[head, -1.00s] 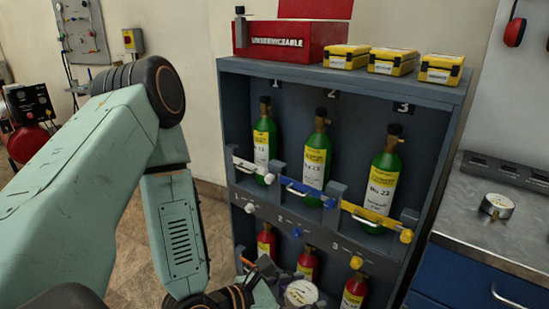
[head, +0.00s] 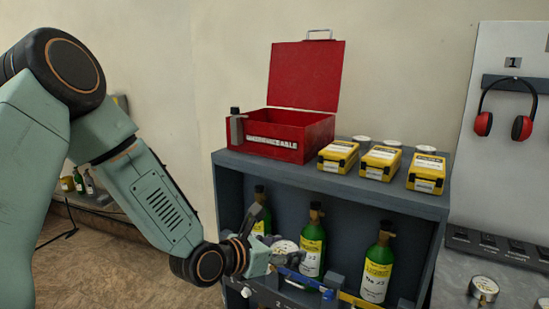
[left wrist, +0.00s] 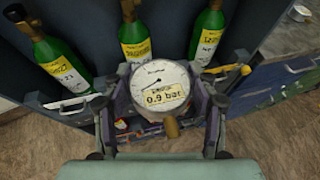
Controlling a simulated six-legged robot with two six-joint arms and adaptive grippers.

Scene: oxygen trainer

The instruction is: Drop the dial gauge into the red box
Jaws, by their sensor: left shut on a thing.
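The dial gauge (left wrist: 160,88) has a round white face with a label reading 0.9 bar. My left gripper (head: 273,252) is shut on it, in front of the upper shelf of green bottles. The gauge also shows in the head view (head: 285,246), partly hidden by the gripper. The red box (head: 268,142), marked UNSERVICEABLE, stands on top of the cabinet with its lid (head: 306,75) raised. The gripper is below the box and slightly to its right, in front of the cabinet. My right gripper is in neither view.
Several yellow cases (head: 381,161) stand on the cabinet top (head: 330,182) right of the red box, with round gauges behind them. A dark-capped grey object (head: 236,126) stands at the box's left front. Another gauge (head: 484,289) lies on the metal bench at right.

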